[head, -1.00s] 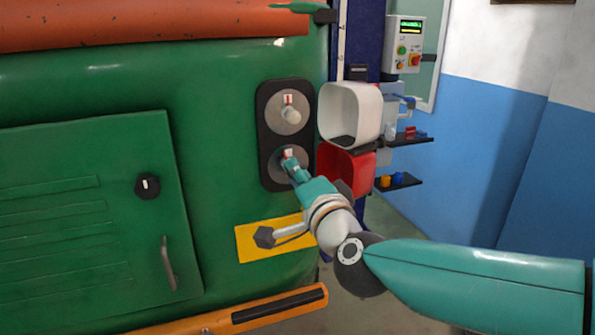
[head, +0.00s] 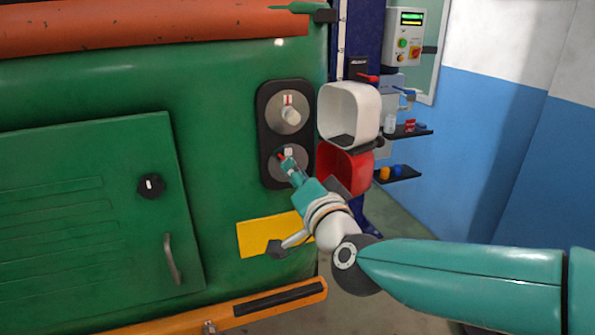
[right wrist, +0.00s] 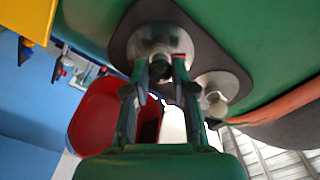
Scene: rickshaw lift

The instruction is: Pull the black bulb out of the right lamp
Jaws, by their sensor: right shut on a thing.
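The right lamp is a black oval panel (head: 264,127) with two round silver sockets on the green vehicle body. The upper socket (head: 280,111) holds a pale bulb (head: 291,115). My right gripper (head: 290,165) is at the lower socket (head: 273,157), its fingers pointing into it. In the right wrist view the right gripper (right wrist: 160,66) is shut on the dark bulb (right wrist: 159,71), right in front of the silver socket disc (right wrist: 158,42). The fingers hide much of the bulb, and I cannot tell whether it is still seated. My left gripper is not in view.
A white open box (head: 349,108) and a red open box (head: 343,163) stand just right of the lamp. A yellow plate (head: 265,235) is below it, and an orange bumper (head: 235,307) runs lower. Small shelves (head: 405,134) with items are behind.

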